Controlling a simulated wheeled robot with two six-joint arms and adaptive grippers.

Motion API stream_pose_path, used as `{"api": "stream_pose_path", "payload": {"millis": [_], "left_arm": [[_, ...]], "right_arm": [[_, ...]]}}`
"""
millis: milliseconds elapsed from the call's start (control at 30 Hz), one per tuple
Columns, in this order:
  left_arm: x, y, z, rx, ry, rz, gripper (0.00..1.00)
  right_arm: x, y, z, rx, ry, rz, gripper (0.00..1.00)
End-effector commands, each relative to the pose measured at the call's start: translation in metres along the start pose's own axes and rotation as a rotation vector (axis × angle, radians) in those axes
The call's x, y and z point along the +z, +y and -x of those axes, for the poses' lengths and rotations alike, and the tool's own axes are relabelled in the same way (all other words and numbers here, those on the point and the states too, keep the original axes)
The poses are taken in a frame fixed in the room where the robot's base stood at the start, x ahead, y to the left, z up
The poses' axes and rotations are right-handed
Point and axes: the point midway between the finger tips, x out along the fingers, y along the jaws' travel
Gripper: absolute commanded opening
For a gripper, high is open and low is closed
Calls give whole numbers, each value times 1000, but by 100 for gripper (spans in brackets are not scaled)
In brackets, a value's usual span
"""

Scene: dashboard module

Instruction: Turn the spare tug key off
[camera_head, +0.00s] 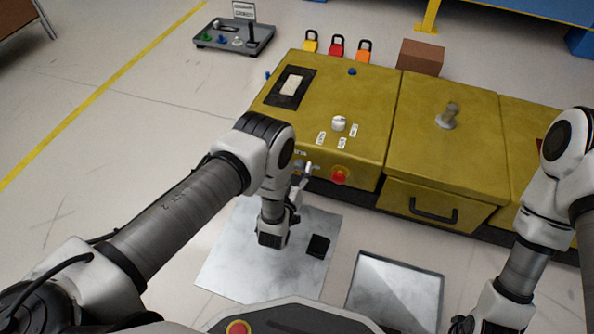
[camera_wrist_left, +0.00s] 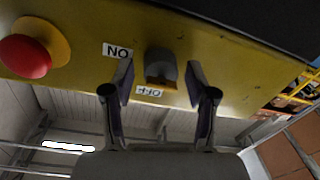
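The yellow dashboard module (camera_head: 368,105) stands ahead, its front face towards me. The key switch (camera_wrist_left: 161,66) is a grey knob on that face, with an ON label (camera_wrist_left: 117,50) and an OFF label (camera_wrist_left: 149,91) beside it, upside down in the left wrist view. My left gripper (camera_wrist_left: 160,82) is open, its two dark fingers on either side of the key, with gaps visible. In the head view the left gripper (camera_head: 302,183) is at the front face, mostly hidden by its own wrist. My right arm is at the right edge; its gripper is out of view.
A red button (camera_head: 340,176) sits beside the key and also shows in the left wrist view (camera_wrist_left: 25,57). A white knob (camera_head: 339,123) is on top. Padlocks (camera_head: 337,47), a brown box (camera_head: 421,57) and a grey tray (camera_head: 234,46) stand behind. Metal plates lie in front.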

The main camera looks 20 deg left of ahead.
Motion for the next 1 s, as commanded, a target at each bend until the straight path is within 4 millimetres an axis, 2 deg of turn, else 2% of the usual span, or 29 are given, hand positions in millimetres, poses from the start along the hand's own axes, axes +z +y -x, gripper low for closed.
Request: {"api": "stream_pose_path", "payload": {"millis": [33,100,133,567,767,1000], "left_arm": [[0,0,0,0,0,0,32],[0,0,0,0,0,0,8],[0,0,0,0,0,0,0],[-1,0,0,-1,-2,42,1],[-3,0,0,-2,-8,141,1],[-4,0,0,-5,-17,337,1]], "right_arm": [[0,0,0,0,0,0,40],[0,0,0,0,0,0,40],[0,0,0,0,0,0,40],[0,0,6,0,-1,1,40],[1,0,18,0,-3,3,40],[2,-1,37,-1,-5,7,40]]}}
